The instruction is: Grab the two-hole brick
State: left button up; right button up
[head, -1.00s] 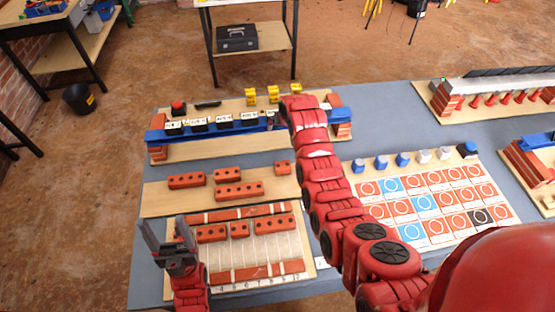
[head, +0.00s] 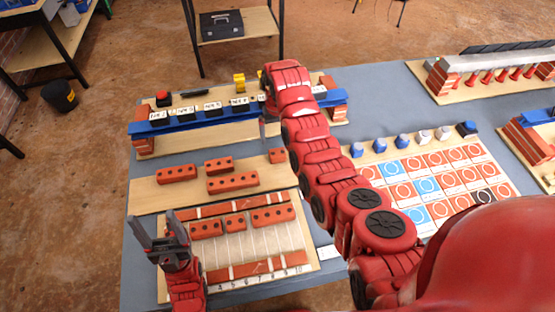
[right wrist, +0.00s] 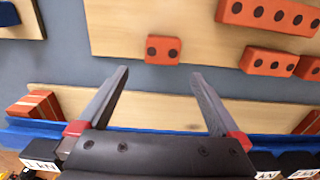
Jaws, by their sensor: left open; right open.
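The two-hole brick (head: 277,156) is a short orange-red block at the right end of the wooden strip holding loose bricks. In the right wrist view the two-hole brick (right wrist: 163,50) shows two dark holes, just beyond and between my right fingertips. My right gripper (right wrist: 160,73) is open and empty, pointing toward the brick, apart from it. In the head view its arm hides most of that gripper. My left gripper (head: 152,220) is open and empty at the left edge of the lower brick board.
The blue rail (head: 190,122) with labelled black blocks stands behind the strip. The lower board (head: 300,240) holds several bricks. A card board (head: 425,170) lies to the right.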

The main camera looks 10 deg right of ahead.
aim_at(278, 153)
notch_tip(278, 153, down, 2)
jog(key=shift+s+f, duration=0.1)
jog(key=shift+f, duration=0.1)
jog(key=f, duration=0.2)
jog(key=s+f, duration=0.1)
jog(key=f, duration=0.2)
jog(key=shift+s+a+f, duration=0.1)
jog(key=shift+a+f, duration=0.05)
jog(key=c, duration=1.5)
